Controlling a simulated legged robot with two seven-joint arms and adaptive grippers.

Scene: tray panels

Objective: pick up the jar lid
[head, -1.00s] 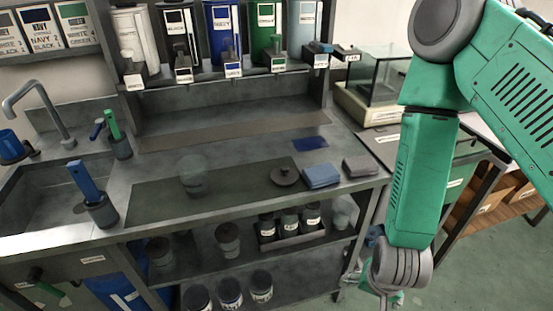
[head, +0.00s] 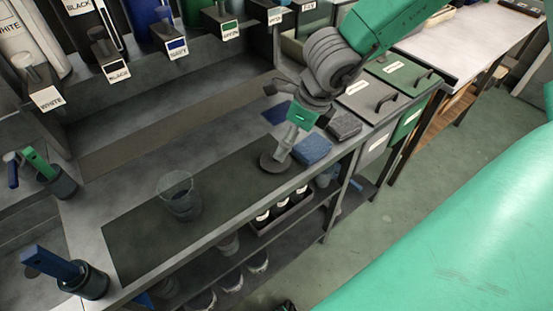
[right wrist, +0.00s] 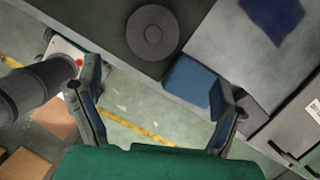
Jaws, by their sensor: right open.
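The jar lid (head: 275,162) is a dark round disc lying flat on the dark mat near the counter's front edge. In the right wrist view the lid (right wrist: 140,45) shows whole, with its round knob in the middle, just beyond the fingertips. My right gripper (head: 284,145) comes down over the lid in the head view and hides part of it; I cannot tell whether it touches. In the right wrist view the gripper (right wrist: 157,78) has its fingers wide apart and nothing between them. My left gripper is not in view.
A blue folded cloth (head: 312,150) and a grey one (head: 344,126) lie right of the lid. A clear cup (head: 178,196) stands left on the mat (head: 135,240). Labelled dispensers (head: 160,15) line the back. A lower shelf holds jars (head: 257,261).

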